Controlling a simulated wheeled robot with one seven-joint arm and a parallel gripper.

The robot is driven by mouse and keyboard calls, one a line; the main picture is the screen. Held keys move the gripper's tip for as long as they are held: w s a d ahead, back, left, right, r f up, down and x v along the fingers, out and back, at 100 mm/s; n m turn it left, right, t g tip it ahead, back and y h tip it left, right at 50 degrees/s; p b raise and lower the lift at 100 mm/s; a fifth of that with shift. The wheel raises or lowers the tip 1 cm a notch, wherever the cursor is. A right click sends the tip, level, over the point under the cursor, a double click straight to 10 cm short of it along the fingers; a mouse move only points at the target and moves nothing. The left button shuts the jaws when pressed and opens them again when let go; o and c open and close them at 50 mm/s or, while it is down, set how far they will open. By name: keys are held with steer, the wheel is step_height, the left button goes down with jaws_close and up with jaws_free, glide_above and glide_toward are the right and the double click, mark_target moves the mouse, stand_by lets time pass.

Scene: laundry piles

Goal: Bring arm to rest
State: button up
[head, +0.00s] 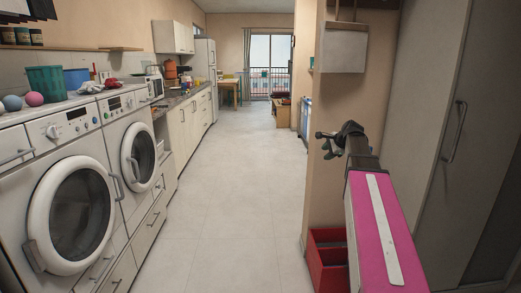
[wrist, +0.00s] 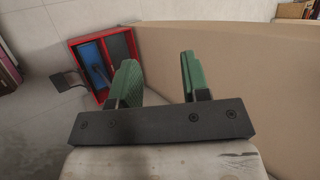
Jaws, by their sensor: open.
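My gripper shows in the wrist view (wrist: 157,82) with its two green fingers apart and nothing between them. In the head view my arm, with a pink panel, reaches forward on the right. My gripper (head: 327,145) is at its far end, small and partly hidden by the arm, close to the edge of the beige wall (head: 314,90). The wall also shows as a broad tan surface to the right of the fingers in the wrist view (wrist: 260,85).
Two white washing machines (head: 112,170) and a counter (head: 190,115) line the left. A red box (head: 328,262) stands on the floor below my arm; a red container also shows in the wrist view (wrist: 75,65). A tall grey cabinet (head: 425,100) is at right. The middle floor (head: 235,190) is clear.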

steer(key=s+a+f+n+g+h, duration=0.1)
steer(key=s+a+f+n+g, duration=0.1)
steer(key=s+f+n, duration=0.3)
steer(key=s+a+f+n+g+h, duration=0.2)
steer(key=s+a+f+n, duration=0.3)
steer(key=s+f, duration=0.8)
steer(key=s+a+f+n+g+h, duration=0.1)
steer(key=s+a+f+n+g, duration=0.2)
steer(key=s+f, duration=0.7)
step_height(320, 180, down, 5)
steer(key=a+n, duration=0.1)
steer(key=n, duration=0.1)
steer(key=shift+n+h, duration=0.3)
steer(key=shift+n, duration=0.1)
steer(key=shift+a+f, duration=0.1)
